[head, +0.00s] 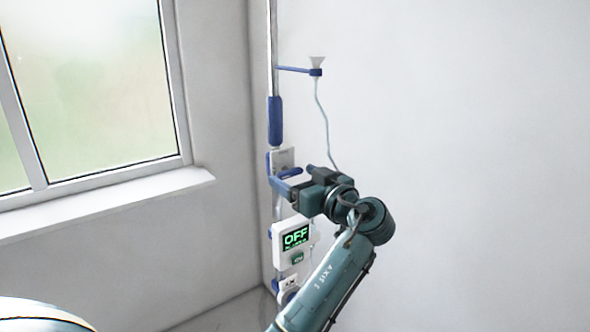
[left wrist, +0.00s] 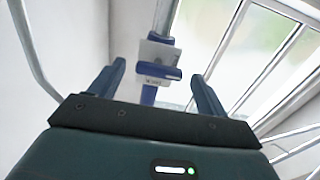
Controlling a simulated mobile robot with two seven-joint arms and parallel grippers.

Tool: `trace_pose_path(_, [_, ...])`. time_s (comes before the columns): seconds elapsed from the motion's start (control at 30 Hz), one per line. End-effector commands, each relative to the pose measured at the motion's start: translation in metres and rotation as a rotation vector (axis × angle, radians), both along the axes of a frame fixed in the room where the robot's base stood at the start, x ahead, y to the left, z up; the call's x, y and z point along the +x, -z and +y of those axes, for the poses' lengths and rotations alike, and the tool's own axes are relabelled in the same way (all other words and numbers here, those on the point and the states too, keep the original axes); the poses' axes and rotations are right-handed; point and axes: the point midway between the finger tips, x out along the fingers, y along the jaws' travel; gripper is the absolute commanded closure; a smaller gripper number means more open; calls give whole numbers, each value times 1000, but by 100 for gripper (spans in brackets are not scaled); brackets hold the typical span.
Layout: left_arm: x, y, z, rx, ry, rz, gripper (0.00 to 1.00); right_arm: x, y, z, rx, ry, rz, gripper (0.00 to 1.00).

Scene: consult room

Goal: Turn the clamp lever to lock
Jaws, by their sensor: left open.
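The blue clamp lever (head: 290,172) sticks out from a clamp with a pale plate (head: 283,157) on the upright pole. In the left wrist view the lever (left wrist: 158,72) lies crosswise beyond and between my fingertips, in front of the plate (left wrist: 157,52). My left gripper (head: 294,178) is open at the clamp, with its fingers on either side of the lever. It is not closed on it, and I cannot tell whether a finger touches it. My right gripper is in neither view.
A white box reading OFF (head: 292,245) hangs on the pole below my gripper. A blue sleeve (head: 275,121) and a side arm (head: 294,69) with a hanging tube are above. The window sill (head: 110,203) is left; the wall at right is bare.

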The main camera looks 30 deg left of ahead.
Motion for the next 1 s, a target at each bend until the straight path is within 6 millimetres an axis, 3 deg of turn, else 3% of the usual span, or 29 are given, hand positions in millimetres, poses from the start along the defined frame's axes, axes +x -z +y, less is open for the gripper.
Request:
trace_pose_path(0.43, [5,0,11,0,1,-1,24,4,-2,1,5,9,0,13])
trace_pose_path(1.0, [4,0,11,0,1,0,68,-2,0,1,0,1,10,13])
